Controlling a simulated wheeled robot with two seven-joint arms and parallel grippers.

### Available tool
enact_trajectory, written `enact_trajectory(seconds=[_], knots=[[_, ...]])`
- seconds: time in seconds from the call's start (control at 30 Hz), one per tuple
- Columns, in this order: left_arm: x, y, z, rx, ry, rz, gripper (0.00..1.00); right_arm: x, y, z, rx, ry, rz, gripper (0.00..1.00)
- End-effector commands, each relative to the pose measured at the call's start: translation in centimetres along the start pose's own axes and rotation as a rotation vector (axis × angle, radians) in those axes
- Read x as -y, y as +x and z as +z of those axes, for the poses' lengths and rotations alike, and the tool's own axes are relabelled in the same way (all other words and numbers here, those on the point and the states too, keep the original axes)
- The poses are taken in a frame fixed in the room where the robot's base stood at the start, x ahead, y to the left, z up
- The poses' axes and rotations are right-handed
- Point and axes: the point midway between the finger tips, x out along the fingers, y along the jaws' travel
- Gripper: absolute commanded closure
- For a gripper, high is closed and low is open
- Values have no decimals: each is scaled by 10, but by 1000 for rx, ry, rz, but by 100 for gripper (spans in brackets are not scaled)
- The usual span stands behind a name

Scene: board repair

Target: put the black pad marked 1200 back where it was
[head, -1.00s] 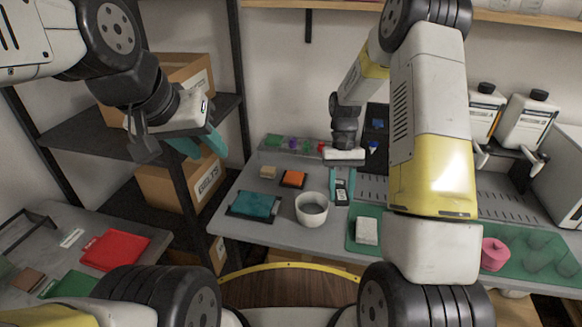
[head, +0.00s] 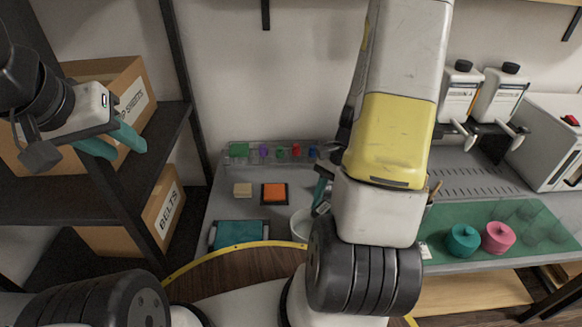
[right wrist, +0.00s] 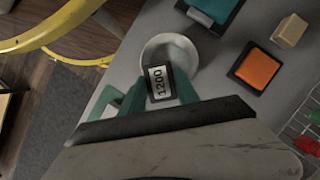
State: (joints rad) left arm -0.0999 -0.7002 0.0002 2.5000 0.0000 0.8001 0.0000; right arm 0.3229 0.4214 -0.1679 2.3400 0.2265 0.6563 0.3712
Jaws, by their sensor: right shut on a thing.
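The black pad marked 1200 (right wrist: 158,82) is between the teal fingers of my right gripper (right wrist: 150,97) in the right wrist view, its white label facing the camera. My right gripper is shut on it. The pad overlaps the white bowl (right wrist: 170,50) in that view; I cannot tell its height above the table. In the head view my right arm hides most of the right gripper (head: 320,192) and part of the bowl (head: 300,225). My left gripper (head: 113,143) is open and empty by the shelf on the left.
An orange block in a dark holder (head: 274,193), a tan block (head: 242,190) and a teal pad in a dark tray (head: 238,234) lie on the grey table. A clear rack (head: 220,160) stands behind.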

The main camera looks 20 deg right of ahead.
Motion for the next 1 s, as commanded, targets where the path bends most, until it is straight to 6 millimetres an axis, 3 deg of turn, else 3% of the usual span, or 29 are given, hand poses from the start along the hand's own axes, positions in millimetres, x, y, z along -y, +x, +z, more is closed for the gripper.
enact_trajectory(seconds=[0.5, 0.77, 1.0], knots=[[0, 0, 0, 0, 0, 0, 64, 108, -15, -70, 0, -5, 1, 100], [0, 0, 0, 0, 0, 0, 64, 128, -17, -84, 0, -3, 1, 100], [0, 0, 0, 0, 0, 0, 64, 127, 10, -94, 4, -1, 3, 100]])
